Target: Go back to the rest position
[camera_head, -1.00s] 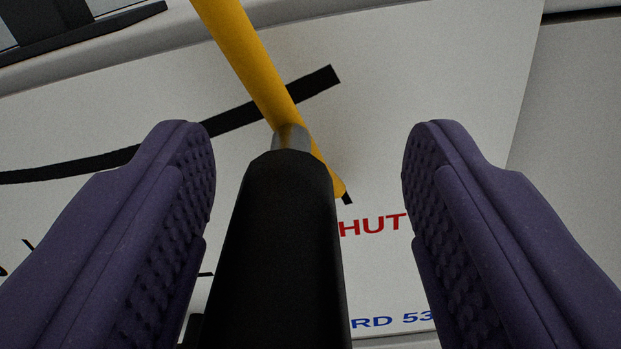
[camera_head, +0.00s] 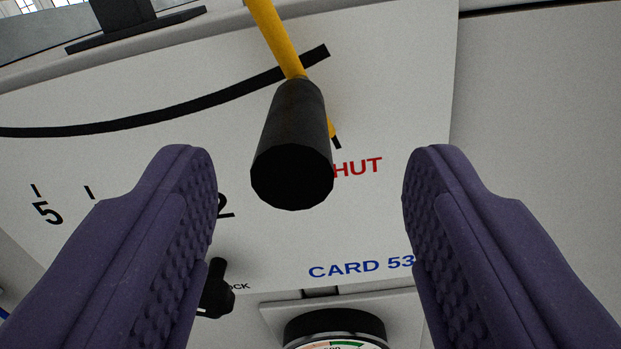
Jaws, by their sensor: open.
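My gripper (camera_head: 310,200) is open, with its two purple ribbed fingers at the left and right of the view. Nothing is held between them. A yellow lever (camera_head: 273,35) with a black cylindrical grip (camera_head: 292,145) points toward me from a white panel. The grip's end lies ahead of and between the fingers in the picture and appears clear of both. The lever stands by the red lettering, of which "HUT" shows, at one end of the black curved scale line.
The white panel (camera_head: 400,110) carries blue "CARD 53" lettering and scale numbers. Below are a small black knob (camera_head: 216,290) by partly hidden "OCK" lettering and a round gauge (camera_head: 335,328), cut by the lower edge. A dark bracket (camera_head: 130,22) stands at top left.

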